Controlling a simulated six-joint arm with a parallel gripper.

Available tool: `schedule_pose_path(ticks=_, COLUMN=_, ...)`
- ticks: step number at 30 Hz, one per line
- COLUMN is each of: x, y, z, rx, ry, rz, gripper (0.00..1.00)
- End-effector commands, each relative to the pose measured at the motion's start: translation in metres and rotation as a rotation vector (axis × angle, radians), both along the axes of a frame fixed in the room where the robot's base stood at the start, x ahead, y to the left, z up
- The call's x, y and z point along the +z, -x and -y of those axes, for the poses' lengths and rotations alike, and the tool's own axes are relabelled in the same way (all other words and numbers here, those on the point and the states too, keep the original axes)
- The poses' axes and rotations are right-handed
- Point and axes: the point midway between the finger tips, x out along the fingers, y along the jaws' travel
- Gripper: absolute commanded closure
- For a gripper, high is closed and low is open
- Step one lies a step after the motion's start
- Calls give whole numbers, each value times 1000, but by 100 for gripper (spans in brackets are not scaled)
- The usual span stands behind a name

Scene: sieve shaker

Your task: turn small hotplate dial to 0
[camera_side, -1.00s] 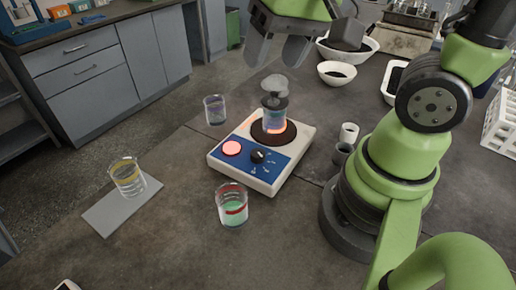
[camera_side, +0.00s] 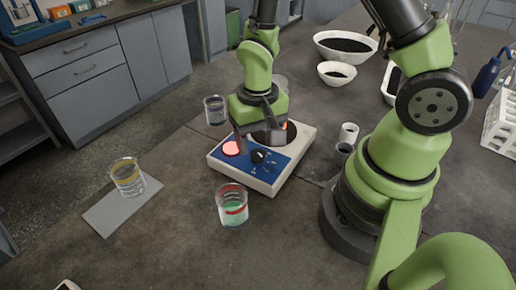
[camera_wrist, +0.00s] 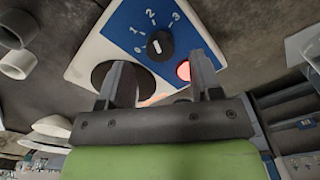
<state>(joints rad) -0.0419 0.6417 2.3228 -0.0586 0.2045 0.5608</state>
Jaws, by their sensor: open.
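The small hotplate (camera_side: 271,180) is a white box with a blue front panel. Its black dial (camera_side: 257,156) sits on that panel beside a lit red lamp (camera_side: 231,148). In the wrist view the dial (camera_wrist: 160,46) shows a white mark, with printed numbers up to 3 around it; its exact setting is hard to read. My gripper (camera_side: 258,141) is open and empty, pointing down over the hotplate. In the wrist view its fingertips (camera_wrist: 161,74) are spread, with the dial ahead of the gap between them, apart from both fingers.
A beaker with a red band (camera_side: 232,206) stands close in front, another beaker (camera_side: 215,110) behind left.

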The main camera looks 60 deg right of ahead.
Motion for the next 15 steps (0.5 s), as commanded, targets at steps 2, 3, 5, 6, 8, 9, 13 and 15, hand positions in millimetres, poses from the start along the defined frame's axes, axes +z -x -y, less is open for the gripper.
schedule_pose_path(ticks=2, x=-12, y=1, z=0, rx=-2, ry=0, rz=-6, gripper=41)
schedule_pose_path(ticks=3, x=-17, y=1, z=0, rx=-1, ry=0, rz=-5, gripper=41)
schedule_pose_path(ticks=5, x=-23, y=1, z=0, rx=-2, ry=1, rz=-4, gripper=41)
schedule_pose_path(ticks=6, x=-26, y=1, z=0, rx=-2, ry=1, rz=-3, gripper=41)
schedule_pose_path(ticks=8, x=-30, y=1, z=0, rx=-1, ry=0, rz=-1, gripper=41)
schedule_pose_path(ticks=9, x=-31, y=0, z=0, rx=-1, ry=1, rz=-1, gripper=41)
schedule_pose_path(ticks=13, x=-34, y=0, z=0, rx=-1, ry=1, rz=1, gripper=41)
schedule_pose_path(ticks=15, x=-34, y=0, z=0, rx=-2, ry=0, rz=1, gripper=41)
